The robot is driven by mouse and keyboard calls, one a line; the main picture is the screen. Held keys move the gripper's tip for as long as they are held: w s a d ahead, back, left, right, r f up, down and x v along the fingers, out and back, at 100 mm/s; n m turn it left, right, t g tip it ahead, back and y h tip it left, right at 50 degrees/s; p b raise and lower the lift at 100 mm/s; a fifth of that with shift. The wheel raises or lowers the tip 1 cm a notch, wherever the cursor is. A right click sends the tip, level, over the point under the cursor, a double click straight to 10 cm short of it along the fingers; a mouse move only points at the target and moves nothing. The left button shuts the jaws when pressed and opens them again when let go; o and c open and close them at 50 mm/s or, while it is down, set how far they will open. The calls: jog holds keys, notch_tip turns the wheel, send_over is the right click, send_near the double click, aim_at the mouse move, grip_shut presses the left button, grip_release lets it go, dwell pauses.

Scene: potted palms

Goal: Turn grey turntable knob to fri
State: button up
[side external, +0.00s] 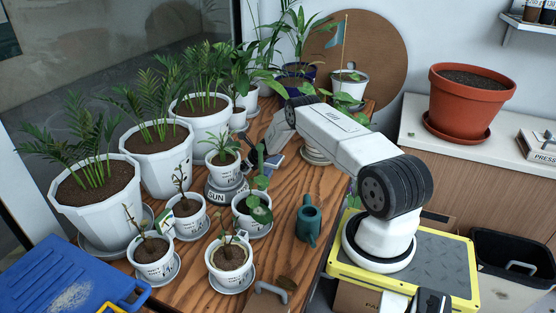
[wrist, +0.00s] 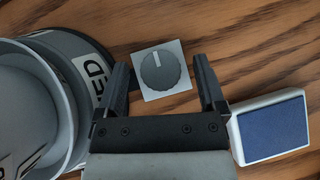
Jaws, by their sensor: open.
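The grey knob (wrist: 159,70) is round, with ridged sides, on a pale square plate; its white mark points up and slightly left in the wrist view. The grey turntable (wrist: 72,52) is left of it, with a label whose visible letters read "ED" facing the knob. In the side view the turntable (side external: 213,197) shows a "SUN" label and carries a small potted palm (side external: 222,157). My gripper (wrist: 161,68) is open, its dark fingers on either side of the knob, apart from it in the picture. In the side view the arm hides the knob.
A white-framed blue panel (wrist: 270,127) lies right of my gripper in the wrist view. A teal watering can (side external: 308,221) stands at the table's right. Several white pots crowd the left and front. Bare wood (side external: 283,205) shows between turntable and can.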

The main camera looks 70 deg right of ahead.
grip_shut()
jog(key=shift+w+r+m+g+h, duration=0.1)
jog(key=shift+r+m+g+h, duration=0.05)
jog(key=shift+m+h, duration=0.4)
jog(key=shift+w+r+m+g+h, duration=0.1)
jog(key=shift+m+g+h, duration=0.05)
jog(key=shift+m+h, duration=0.4)
jog(key=shift+m, duration=0.5)
jog(key=shift+c, duration=1.3)
grip_release()
jog(key=shift+o, duration=1.3)
jog(key=shift+f, duration=0.1)
jog(key=shift+s, duration=0.1)
